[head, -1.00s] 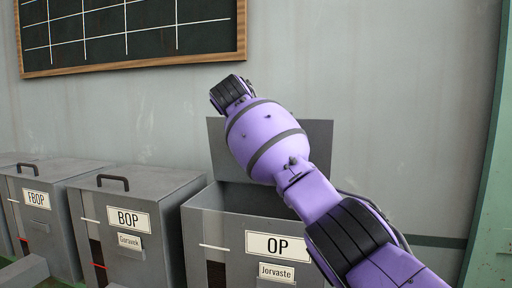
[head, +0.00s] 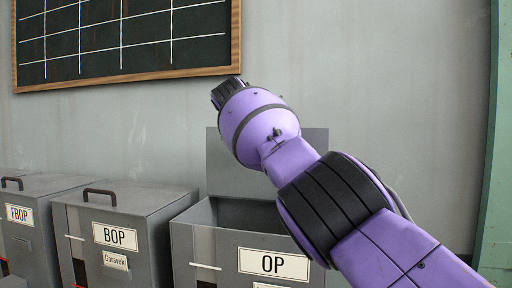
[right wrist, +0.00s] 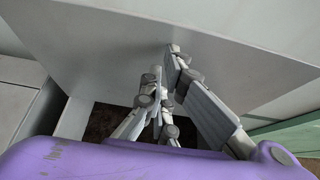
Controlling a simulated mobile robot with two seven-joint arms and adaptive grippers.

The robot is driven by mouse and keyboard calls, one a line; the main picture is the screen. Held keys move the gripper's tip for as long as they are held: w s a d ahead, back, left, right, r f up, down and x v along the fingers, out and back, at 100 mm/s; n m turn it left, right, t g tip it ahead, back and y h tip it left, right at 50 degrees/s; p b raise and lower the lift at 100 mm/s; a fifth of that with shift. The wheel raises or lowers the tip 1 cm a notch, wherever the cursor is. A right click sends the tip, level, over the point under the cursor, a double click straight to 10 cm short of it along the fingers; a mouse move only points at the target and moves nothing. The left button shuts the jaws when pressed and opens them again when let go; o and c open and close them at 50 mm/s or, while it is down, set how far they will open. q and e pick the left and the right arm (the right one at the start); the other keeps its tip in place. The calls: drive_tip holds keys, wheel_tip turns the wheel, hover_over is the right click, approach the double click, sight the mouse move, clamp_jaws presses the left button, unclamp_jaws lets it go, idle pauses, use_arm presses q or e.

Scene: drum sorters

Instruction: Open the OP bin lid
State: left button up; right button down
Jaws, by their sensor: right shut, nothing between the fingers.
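The OP bin (head: 215,245) is a grey box with an "OP" label, at the bottom middle of the head view. Its lid (head: 224,168) stands raised upright at the back, and the bin's dark inside shows in front of it. My right arm crosses in front and hides part of the lid and opening; its gripper is hidden in the head view. In the right wrist view my right gripper (right wrist: 167,64) is shut and empty, with its fingertips close to a large grey panel (right wrist: 110,45), apparently the lid. I cannot tell whether they touch it. My left gripper is in neither view.
The closed BOP bin (head: 125,235), with a black handle on top, stands left of the OP bin. The closed FBOP bin (head: 45,190) is further left. A chalkboard (head: 120,45) hangs on the wall behind. A green post (head: 495,150) is at the right.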

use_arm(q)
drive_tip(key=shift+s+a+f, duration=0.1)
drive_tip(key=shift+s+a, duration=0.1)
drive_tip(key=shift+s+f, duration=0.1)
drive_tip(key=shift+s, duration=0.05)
